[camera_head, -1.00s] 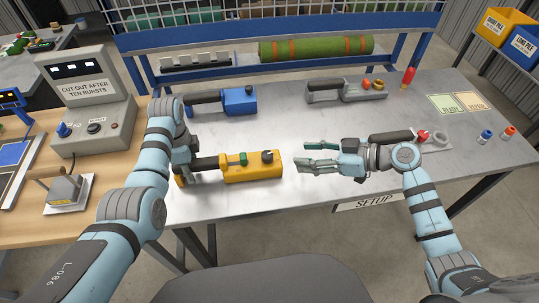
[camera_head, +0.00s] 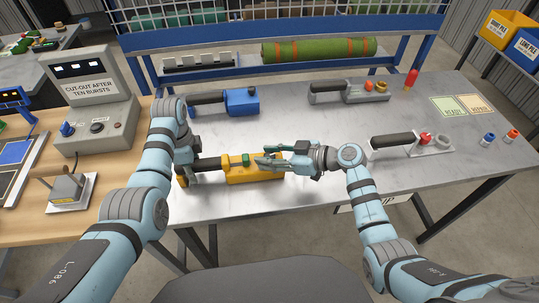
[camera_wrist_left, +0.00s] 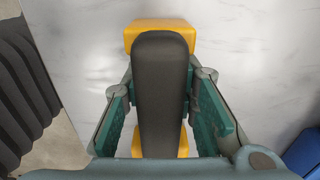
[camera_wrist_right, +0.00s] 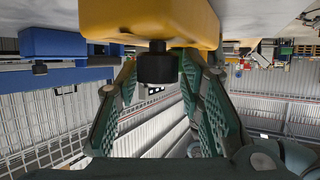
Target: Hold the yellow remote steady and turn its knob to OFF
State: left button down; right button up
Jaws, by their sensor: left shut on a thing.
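The yellow remote (camera_head: 240,175) lies on the grey table with its black handle (camera_head: 212,163) toward the left and a green button (camera_head: 246,160) on top. My left gripper (camera_head: 190,165) is shut on the handle; the left wrist view shows the black handle (camera_wrist_left: 160,90) between its green fingers. My right gripper (camera_head: 275,155) is open over the remote's right end. In the right wrist view the black knob (camera_wrist_right: 157,66) stands between the tips of its spread fingers, not visibly gripped. The knob is hidden in the head view, and its marks are not readable.
A blue remote (camera_head: 239,102) and a grey one (camera_head: 350,92) lie behind. A cut-out box (camera_head: 93,100) stands on the wooden table at left. The table's front right is clear.

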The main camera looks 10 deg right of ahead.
pick_arm(q)
jog(key=shift+s+f, duration=0.1)
pick_arm(e)
grip_shut()
jog(key=shift+s+a+m+t+h, duration=0.1)
jog(key=shift+m+t+h, duration=0.4)
jog(key=shift+m+t, duration=0.3)
jog(key=shift+m+t+h, duration=0.7)
jog(key=shift+m, duration=0.1)
jog(key=shift+o, duration=2.4)
grip_release()
jog(key=v, duration=1.2)
jog(key=shift+r, duration=0.1)
